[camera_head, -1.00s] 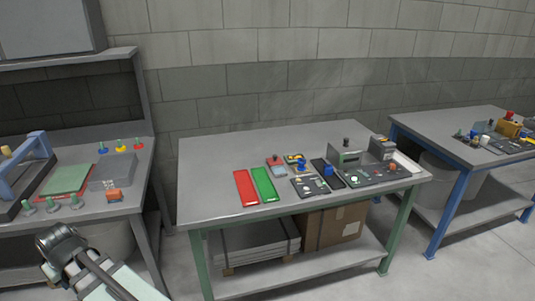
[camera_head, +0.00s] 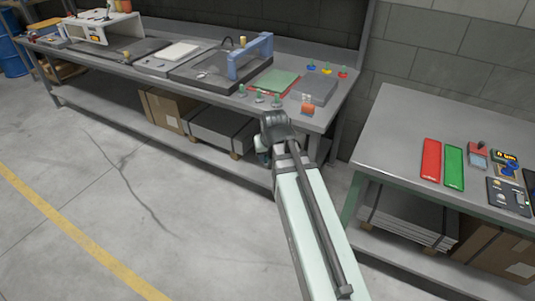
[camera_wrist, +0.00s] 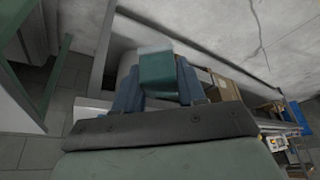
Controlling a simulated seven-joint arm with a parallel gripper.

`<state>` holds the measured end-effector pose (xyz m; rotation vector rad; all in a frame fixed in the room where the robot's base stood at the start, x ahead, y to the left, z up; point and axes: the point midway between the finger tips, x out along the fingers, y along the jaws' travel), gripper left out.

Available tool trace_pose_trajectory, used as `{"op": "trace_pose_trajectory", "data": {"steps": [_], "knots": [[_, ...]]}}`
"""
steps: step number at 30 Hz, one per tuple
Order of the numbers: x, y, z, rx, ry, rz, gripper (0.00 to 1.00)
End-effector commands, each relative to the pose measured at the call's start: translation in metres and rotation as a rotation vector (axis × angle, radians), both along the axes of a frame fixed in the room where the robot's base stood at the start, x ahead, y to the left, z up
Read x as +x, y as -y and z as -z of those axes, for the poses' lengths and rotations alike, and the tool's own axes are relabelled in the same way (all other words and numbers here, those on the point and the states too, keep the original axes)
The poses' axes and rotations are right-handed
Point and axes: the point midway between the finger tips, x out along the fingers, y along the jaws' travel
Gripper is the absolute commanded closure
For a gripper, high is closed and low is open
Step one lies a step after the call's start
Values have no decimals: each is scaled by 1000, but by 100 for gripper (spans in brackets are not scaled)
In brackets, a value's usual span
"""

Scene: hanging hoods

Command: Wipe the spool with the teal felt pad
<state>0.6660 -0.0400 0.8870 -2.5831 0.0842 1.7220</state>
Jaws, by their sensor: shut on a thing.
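In the wrist view the teal felt pad (camera_wrist: 157,72) shows as a small teal block between the two blue-grey fingers of my gripper (camera_wrist: 158,86), which is shut on it. Floor and the frame of a bench show beyond the pad. In the head view the end of my arm (camera_head: 278,128) is in front of the left bench's front edge, near its right end. I cannot pick out the spool for certain in either view; the small items on the benches are too small to tell.
The left bench (camera_head: 150,70) holds a blue-handled frame (camera_head: 250,57), a green sheet (camera_head: 277,82), a grey bin (camera_head: 315,88), several small green-topped pieces and an orange item (camera_head: 308,109). The right bench (camera_head: 395,130) holds a red tray (camera_head: 431,160) and a green tray (camera_head: 454,167). Floor at left is clear.

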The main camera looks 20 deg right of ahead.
Motion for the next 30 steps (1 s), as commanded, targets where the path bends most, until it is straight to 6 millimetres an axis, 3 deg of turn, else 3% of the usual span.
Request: {"op": "trace_pose_trajectory", "data": {"steps": [30], "knots": [[-52, 301, -10, 0, 0, 480, 84]]}}
